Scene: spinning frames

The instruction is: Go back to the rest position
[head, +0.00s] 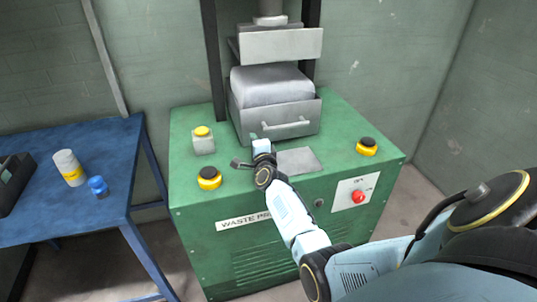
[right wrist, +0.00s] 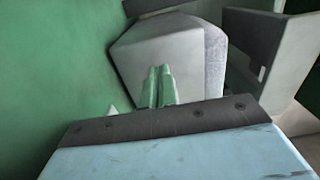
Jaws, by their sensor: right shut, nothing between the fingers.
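My right arm comes in from the lower right and reaches over the front of the green waste press (head: 270,190). My right gripper (head: 254,138) is at the press top, in front of the grey drawer (head: 290,134). In the right wrist view the two fingers (right wrist: 160,74) are together, with nothing between them. A grey box-like shape (right wrist: 135,60) lies beyond them. I cannot tell whether the fingertips touch anything. My left gripper is not in view.
A grey block (head: 270,86) sits in the drawer beneath the press plate (head: 280,45). Yellow-and-black buttons (head: 209,177) (head: 367,146) and a red knob (head: 358,196) are on the press.

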